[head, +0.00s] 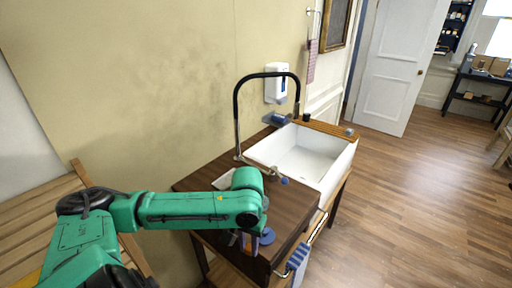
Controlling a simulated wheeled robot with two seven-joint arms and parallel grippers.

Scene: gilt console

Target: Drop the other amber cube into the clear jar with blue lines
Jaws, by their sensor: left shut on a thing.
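My left arm reaches in from the left, over the near end of the dark wooden console top (297,202). My left gripper (236,240) points down at the console's near edge. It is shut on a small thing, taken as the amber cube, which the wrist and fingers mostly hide. A small patch of orange and blue (255,243) shows just right of the fingers, too small to tell whether it is cube or jar. A round blue piece (267,236) lies beside it. I cannot make out the clear jar with blue lines for certain. My right gripper is out of view.
A white sink (312,152) fills the console's far end, with a tall black hose tap (237,108) at its left. A white dispenser (277,83) hangs on the wall. A striped towel (298,262) hangs in front. A wooden slatted bench (40,215) stands left. Floor at right is clear.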

